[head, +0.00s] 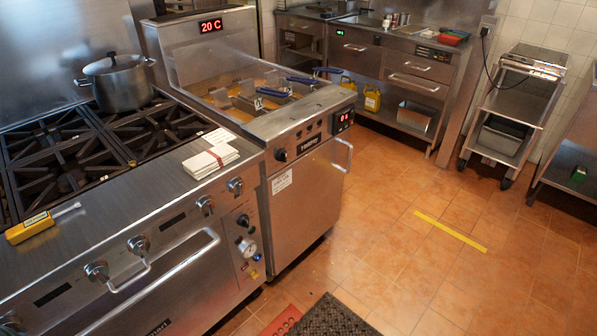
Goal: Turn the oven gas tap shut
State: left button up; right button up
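The oven range (150,300) stands at the left with its front facing the lower right. On the right end of its front is a narrow control panel. A black knob (243,220) sits at the panel's top, with a round white-faced gauge (248,248) below it. Small yellow and blue spots lie beside and below the gauge; I cannot make out their details. No control is clearly labelled as the gas tap, and I cannot tell its position. Several metal knobs (138,245) run along the range's front edge. Neither of my grippers is in view.
A steel pot (118,82) stands on the burners. Folded white cloths (210,161) and a yellow handheld device (30,228) lie on the range's front ledge. A fryer (300,180) adjoins the range at right. Tiled floor ahead is open, with a dark mat (330,318) at the bottom.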

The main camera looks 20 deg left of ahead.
aim_at(254, 274)
jog(key=u, duration=1.05)
